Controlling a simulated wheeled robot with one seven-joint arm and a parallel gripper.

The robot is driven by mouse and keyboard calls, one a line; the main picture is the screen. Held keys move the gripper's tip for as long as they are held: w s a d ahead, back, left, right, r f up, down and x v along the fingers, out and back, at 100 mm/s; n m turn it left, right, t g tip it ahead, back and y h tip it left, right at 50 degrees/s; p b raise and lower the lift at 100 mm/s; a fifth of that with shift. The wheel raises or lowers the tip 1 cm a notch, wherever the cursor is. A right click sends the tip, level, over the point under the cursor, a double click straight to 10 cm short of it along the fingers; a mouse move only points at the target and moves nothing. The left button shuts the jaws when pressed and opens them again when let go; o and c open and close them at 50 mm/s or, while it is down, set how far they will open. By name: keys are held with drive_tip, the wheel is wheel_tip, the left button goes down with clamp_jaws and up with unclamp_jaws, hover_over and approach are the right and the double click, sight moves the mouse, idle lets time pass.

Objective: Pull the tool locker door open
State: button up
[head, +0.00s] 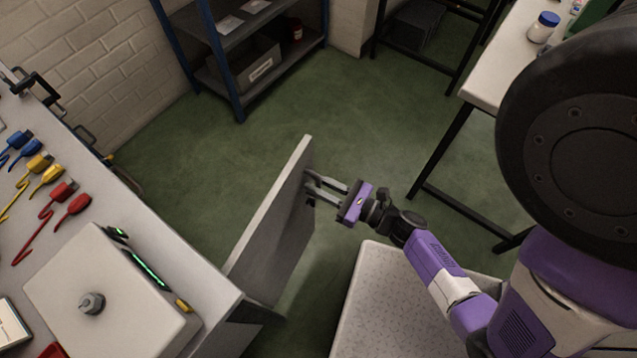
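The tool locker door (280,232) is a grey panel at the picture's middle. It stands swung out from the bench side at the lower left, its free edge towards the upper right. My gripper (313,183) is at the door's face near the free edge. Its two fingers are apart, and their tips reach the handle area. A small dark part (311,202) shows beside the lower finger. Whether the fingers are clamped on the handle is too small to tell. The locker's inside is mostly hidden.
A workbench (203,280) with coloured cables (63,191) and a pale box (100,290) is at left. A blue shelf rack (240,118) stands at the back. A white table (487,82) is at right. Green floor between the rack and door is clear.

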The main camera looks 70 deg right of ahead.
drive_tip(key=shift+s, duration=0.1)
drive_tip(key=s+a+b, duration=0.1)
drive_tip(key=s, duration=0.6)
drive_tip(key=shift+s+a, duration=0.2)
drive_tip(key=shift+s, duration=0.05)
idle(0.4)
